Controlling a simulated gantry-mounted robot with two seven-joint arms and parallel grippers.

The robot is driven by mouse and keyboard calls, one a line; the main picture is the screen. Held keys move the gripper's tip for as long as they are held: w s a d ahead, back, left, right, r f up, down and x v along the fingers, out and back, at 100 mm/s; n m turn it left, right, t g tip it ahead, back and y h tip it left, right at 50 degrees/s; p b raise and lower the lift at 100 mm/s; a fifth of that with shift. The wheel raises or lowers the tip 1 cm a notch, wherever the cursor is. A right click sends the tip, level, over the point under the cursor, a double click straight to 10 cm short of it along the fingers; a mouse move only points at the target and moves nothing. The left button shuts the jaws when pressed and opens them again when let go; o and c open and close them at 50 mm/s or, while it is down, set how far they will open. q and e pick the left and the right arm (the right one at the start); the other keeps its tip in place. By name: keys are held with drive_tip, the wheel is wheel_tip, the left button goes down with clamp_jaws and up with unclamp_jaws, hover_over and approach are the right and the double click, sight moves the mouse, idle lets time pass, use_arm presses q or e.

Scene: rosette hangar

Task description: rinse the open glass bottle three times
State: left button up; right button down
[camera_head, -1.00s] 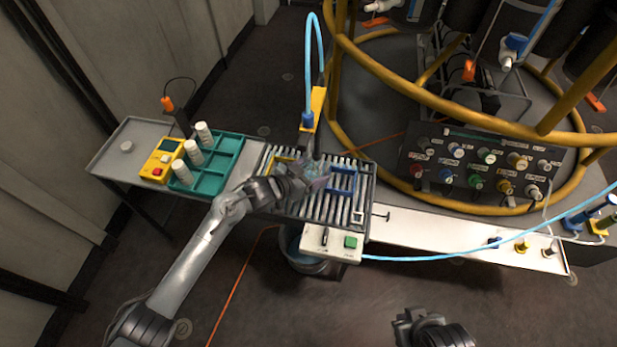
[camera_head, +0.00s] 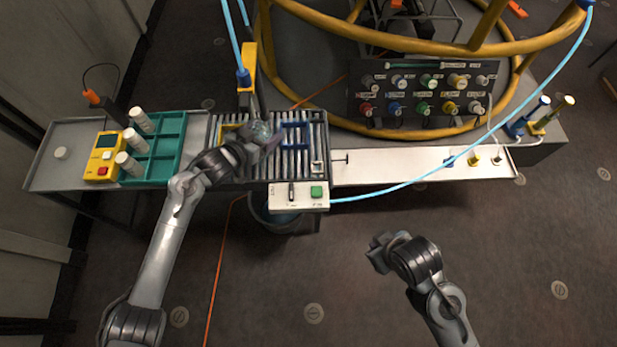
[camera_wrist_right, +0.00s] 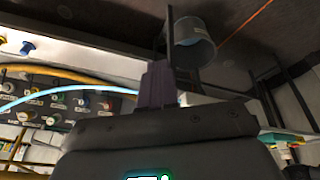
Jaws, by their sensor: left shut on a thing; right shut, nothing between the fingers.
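The glass bottle (camera_head: 259,131) is clear and small in the head view, over the slatted rack beneath the blue tap hose (camera_head: 243,78). My left gripper (camera_head: 266,140) is shut on it; the fingers partly hide it, and I cannot tell its tilt or whether water runs. My right gripper (camera_head: 376,252) is shut and empty, over the floor in front of the bench, well away from the bottle. Its closed fingers (camera_wrist_right: 157,85) also show in the right wrist view.
A teal tray (camera_head: 170,150) with several white vials and a yellow meter (camera_head: 103,156) stand left of the rack. A valve panel (camera_head: 425,97) stands behind the white shelf.

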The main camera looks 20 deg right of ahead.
drive_tip(key=w+a+r+m+t, duration=0.2)
drive_tip(key=w+a+r+m, duration=0.3)
drive_tip(key=w+m, duration=0.4)
drive_tip(key=w+a+r+m+t, duration=0.3)
drive_tip(key=w+m, duration=0.6)
drive_tip(key=m, duration=1.2)
wheel_tip(320, 180, up, 2)
drive_tip(key=shift+w+a+r+m, duration=0.15)
drive_tip(key=shift+a+m, duration=0.25)
drive_tip(key=shift+a, duration=0.65)
drive_tip(key=shift+f, duration=0.2)
